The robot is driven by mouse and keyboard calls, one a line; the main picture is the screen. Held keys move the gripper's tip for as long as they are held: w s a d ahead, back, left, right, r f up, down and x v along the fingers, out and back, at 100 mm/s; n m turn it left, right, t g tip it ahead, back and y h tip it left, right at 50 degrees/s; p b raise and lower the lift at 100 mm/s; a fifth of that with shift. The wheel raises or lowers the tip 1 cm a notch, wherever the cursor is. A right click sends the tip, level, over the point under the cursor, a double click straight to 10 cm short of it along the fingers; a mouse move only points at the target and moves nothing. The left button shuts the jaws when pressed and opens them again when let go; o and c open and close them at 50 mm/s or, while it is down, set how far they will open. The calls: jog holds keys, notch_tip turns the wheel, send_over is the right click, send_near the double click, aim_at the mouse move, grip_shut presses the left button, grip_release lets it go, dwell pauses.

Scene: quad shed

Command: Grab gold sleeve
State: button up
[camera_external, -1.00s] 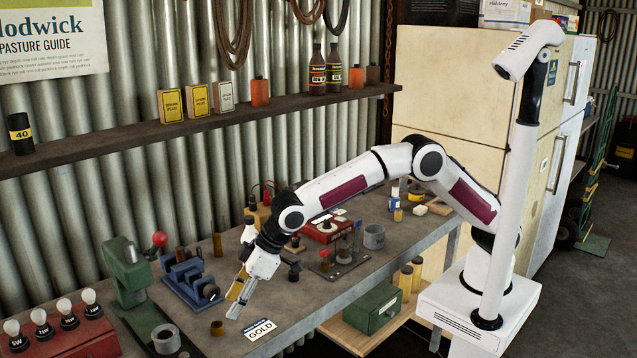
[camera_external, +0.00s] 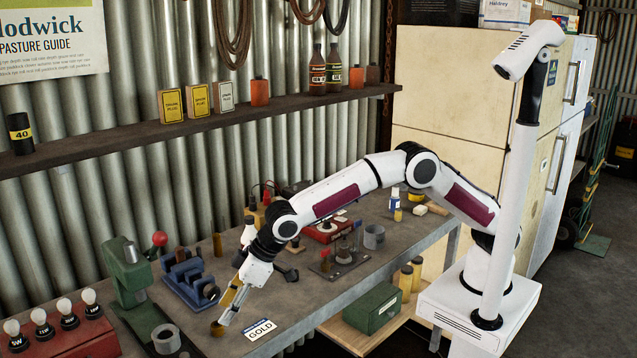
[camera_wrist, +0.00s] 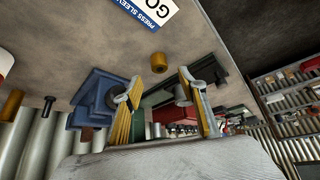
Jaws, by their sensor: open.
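The gold sleeve (camera_external: 216,329), a short brass-coloured ring, stands on the bench left of the GOLD card (camera_external: 261,329). In the wrist view the sleeve (camera_wrist: 158,63) shows between and beyond my two fingertips, apart from both. The card (camera_wrist: 149,9) shows above it there. My gripper (camera_external: 229,309) is tilted down, its tips close to the sleeve in the external view. My gripper (camera_wrist: 160,86) is open and its yellow-sided fingers hold nothing. The exact gap to the sleeve is hard to tell.
A blue fixture (camera_external: 191,282) stands on the bench behind and left of my gripper, with a green press (camera_external: 128,278) farther left.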

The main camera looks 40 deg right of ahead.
aim_at(217, 324)
dwell(0.3)
jog(key=shift+x, duration=2.6)
jog(key=shift+d, duration=0.1)
grip_shut()
